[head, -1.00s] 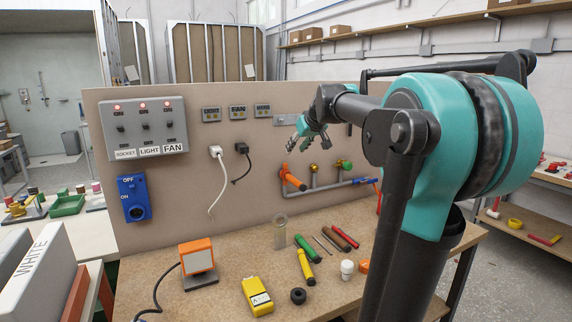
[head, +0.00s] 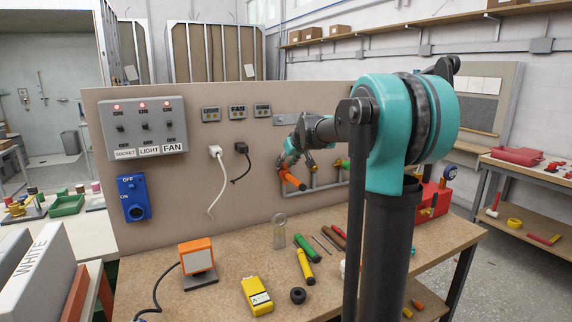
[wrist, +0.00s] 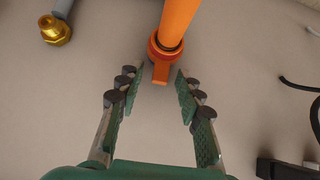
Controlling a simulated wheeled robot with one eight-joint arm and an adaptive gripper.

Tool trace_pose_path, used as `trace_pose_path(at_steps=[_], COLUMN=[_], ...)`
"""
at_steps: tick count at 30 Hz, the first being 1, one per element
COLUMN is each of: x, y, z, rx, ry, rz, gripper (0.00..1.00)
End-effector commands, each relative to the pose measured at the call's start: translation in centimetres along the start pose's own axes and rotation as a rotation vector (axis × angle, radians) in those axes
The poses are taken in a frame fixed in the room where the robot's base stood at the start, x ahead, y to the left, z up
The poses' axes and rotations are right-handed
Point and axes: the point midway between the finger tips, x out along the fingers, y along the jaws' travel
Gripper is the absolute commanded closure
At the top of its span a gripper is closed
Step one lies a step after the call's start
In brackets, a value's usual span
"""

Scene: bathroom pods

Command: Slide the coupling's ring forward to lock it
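The orange coupling (head: 292,180) sticks out from the pipework on the upright board in the head view. In the wrist view its orange tube (wrist: 178,18) enters from the top and ends in a darker orange ring (wrist: 165,48) with a small tab. My gripper (wrist: 161,85) is open, its two green-padded fingers spread left and right just below the ring. In the head view my gripper (head: 289,158) is just above and beside the coupling; the arm partly hides the pipework.
A brass fitting (wrist: 55,30) is left of the coupling in the wrist view. A black plug and cable (head: 241,149) are on the board to the left. Tools, a yellow meter (head: 257,296) and an orange lamp (head: 197,256) are on the bench below. A red toolbox (head: 432,204) stands at right.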

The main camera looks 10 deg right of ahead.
Motion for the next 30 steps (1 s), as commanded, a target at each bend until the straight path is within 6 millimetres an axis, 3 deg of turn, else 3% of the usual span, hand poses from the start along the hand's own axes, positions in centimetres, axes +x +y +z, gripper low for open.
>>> trace_pose_path(at_steps=[2, 11, 22, 30], x=[0.0, 0.0, -0.1, -1.2], y=[0.0, 0.0, 0.0, 0.0], z=[0.0, 0.0, 0.1, 1.2], rx=[0.000, 0.000, 0.001, 0.001], ry=[0.000, 0.000, 0.000, 0.000], rz=[0.000, 0.000, 0.000, 0.000], gripper=[0.64, 1.00, 1.00, 1.00])
